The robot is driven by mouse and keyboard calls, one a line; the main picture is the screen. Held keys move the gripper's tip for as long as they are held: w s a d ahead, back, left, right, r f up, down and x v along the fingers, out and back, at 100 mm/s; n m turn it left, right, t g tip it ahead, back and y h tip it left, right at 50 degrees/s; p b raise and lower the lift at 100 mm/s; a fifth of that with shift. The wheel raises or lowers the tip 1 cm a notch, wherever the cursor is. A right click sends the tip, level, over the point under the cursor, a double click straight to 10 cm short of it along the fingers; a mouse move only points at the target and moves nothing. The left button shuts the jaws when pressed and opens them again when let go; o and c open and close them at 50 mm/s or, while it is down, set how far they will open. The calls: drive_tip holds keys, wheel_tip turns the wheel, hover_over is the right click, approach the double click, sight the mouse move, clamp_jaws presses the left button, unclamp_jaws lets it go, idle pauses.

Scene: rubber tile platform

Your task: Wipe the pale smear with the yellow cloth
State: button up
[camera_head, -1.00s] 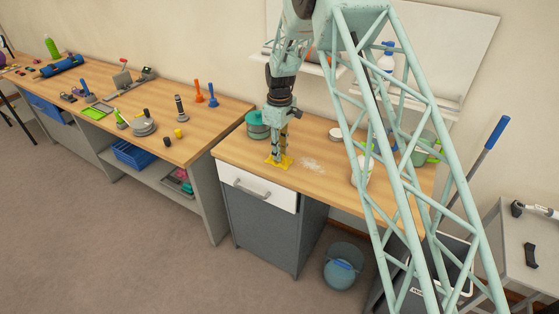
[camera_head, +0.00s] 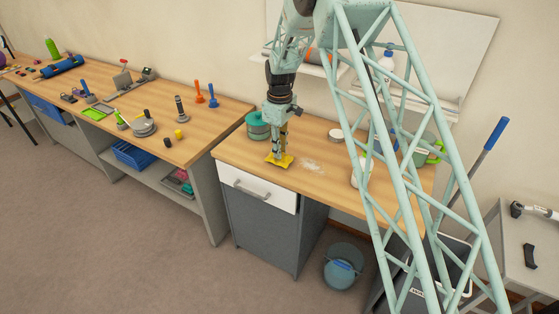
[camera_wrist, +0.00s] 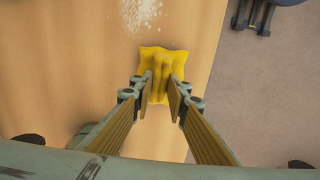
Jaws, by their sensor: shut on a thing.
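The yellow cloth (camera_head: 279,160) is on the wooden worktop near its front left, under my gripper (camera_head: 279,154). In the wrist view the cloth (camera_wrist: 163,64) is bunched between the two fingers of my gripper (camera_wrist: 161,92), which is shut on it. The pale smear (camera_head: 312,165) lies on the worktop just right of the cloth. It also shows in the wrist view (camera_wrist: 140,12) at the top edge, a little apart from the cloth. The fingers hide part of the cloth.
A green round container (camera_head: 257,126) stands left behind my gripper. A white lid-like disc (camera_head: 336,134) and a white container (camera_head: 362,173) stand to the right on the worktop (camera_head: 300,183). A bucket (camera_head: 344,266) is on the floor. The drawer (camera_head: 257,188) is below the front edge.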

drive_tip(key=shift+r+p, duration=0.95)
drive_tip(key=shift+r, duration=1.8)
